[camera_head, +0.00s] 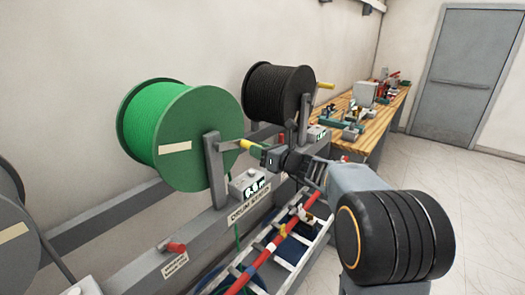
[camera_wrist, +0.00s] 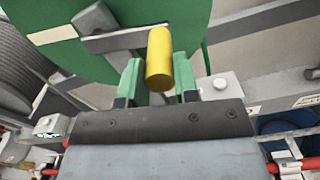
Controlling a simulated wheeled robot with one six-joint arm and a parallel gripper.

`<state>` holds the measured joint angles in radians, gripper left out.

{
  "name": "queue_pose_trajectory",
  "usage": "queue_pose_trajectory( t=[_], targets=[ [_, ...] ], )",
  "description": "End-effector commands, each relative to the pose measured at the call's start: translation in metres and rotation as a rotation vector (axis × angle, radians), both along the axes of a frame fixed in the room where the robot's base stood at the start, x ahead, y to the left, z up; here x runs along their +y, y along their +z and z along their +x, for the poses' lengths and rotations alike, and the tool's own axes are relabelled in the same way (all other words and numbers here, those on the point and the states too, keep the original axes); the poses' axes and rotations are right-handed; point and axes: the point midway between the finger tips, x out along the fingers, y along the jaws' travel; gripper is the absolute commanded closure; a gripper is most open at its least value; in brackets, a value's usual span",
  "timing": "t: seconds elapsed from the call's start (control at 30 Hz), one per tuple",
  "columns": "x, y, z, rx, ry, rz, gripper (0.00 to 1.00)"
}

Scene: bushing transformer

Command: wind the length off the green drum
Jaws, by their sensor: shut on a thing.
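The green drum (camera_head: 190,130) hangs on the drum stand, wound with green cable. A grey crank arm with a yellow handle (camera_head: 250,146) sticks out from its near side. My gripper (camera_head: 268,154) is at the handle. In the wrist view the yellow handle (camera_wrist: 160,60) stands between the two green fingertips (camera_wrist: 157,80), which are shut on it. A counter box (camera_head: 249,186) with a lit display sits on the rail below the crank; its digits are too small to read surely. A green cable runs down below the stand.
A black drum (camera_head: 279,92) with its own yellow handle is behind, and a grey drum (camera_head: 12,235) is at the left edge. A red lever (camera_head: 176,248) is on the front rail. A cluttered wooden bench (camera_head: 368,115) stands at the back; the floor at right is clear.

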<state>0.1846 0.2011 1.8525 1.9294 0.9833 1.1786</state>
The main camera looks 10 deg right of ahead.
Motion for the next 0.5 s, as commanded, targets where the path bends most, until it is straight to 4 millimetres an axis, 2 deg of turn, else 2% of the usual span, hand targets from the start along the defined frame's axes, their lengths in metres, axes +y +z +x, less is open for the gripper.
queue_pose_trajectory(
  t=[0.03,0.33,0.37,0.5],
  targets=[
    [0.0006,-0.0053,-0.0004,0.004,0.001,-0.004,1.00],
    [-0.0010,-0.0038,-0.0003,0.006,-0.001,-0.005,1.00],
    [-0.0010,-0.0038,-0.0003,0.005,-0.001,-0.004,0.69],
    [-0.0011,-0.0028,-0.0003,0.003,-0.001,-0.004,0.55]
  ],
)
